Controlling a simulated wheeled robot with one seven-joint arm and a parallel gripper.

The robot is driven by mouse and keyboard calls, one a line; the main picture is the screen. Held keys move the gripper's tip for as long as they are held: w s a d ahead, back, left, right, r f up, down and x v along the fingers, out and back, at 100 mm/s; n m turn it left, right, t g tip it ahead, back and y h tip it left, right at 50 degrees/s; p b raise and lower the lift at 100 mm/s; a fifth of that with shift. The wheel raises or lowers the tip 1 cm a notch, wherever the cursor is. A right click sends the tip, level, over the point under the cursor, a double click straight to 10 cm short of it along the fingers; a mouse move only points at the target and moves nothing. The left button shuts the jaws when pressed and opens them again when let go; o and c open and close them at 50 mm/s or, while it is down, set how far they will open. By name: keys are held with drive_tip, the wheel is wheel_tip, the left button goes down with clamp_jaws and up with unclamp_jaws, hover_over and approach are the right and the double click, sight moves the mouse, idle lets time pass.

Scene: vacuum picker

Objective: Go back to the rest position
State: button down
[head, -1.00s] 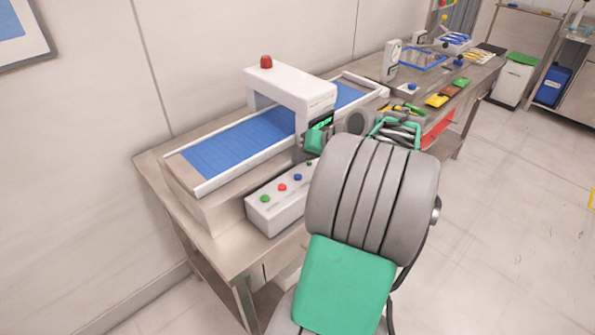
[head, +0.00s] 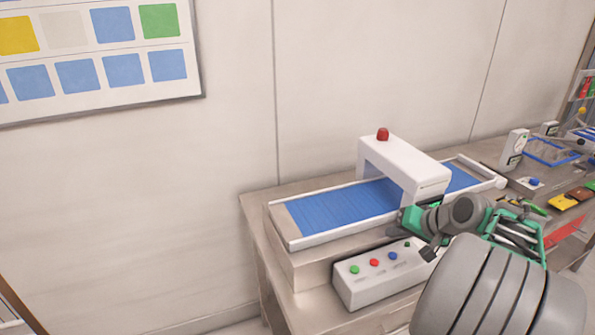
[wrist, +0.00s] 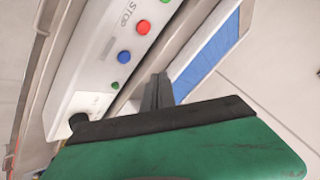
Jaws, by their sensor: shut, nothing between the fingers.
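My gripper (head: 428,250) is at the right of the head view, low beside the white arch of the conveyor and by the right end of the button box. In the wrist view my gripper (wrist: 158,92) shows as dark fingers closed together, with nothing between them. The green and grey arm fills the lower right of the head view.
A metal table (head: 262,232) bears a blue conveyor (head: 345,210) with a white arch (head: 425,165) and red lamp (head: 383,134). The button box (head: 380,285) stands in front, close to my gripper. Coloured packets (head: 563,202) lie farther right. The wall at left is bare below a chart (head: 95,50).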

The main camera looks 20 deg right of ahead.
drive_tip(key=a+n, duration=0.1)
drive_tip(key=a, duration=0.3)
drive_tip(key=w+a+g, duration=0.1)
drive_tip(key=a, duration=0.3)
drive_tip(key=w+a+n+g, duration=0.1)
drive_tip(key=a, duration=0.2)
drive_tip(key=shift+a+f+n, duration=0.1)
drive_tip(key=shift+a+n, duration=0.2)
drive_tip(key=shift+a, duration=0.1)
drive_tip(key=s+a+f+n+g, duration=0.1)
drive_tip(key=s+a+n, duration=0.1)
drive_tip(key=s+a, duration=0.4)
drive_tip(key=s+a+f+n+g+h, duration=0.1)
drive_tip(key=s+a, duration=0.5)
drive_tip(key=a, duration=0.6)
drive_tip(key=shift+f+n+g, duration=0.35)
drive_tip(key=shift+n+g, duration=0.25)
drive_tip(key=shift+n, duration=0.4)
drive_tip(key=shift+s+a, duration=0.1)
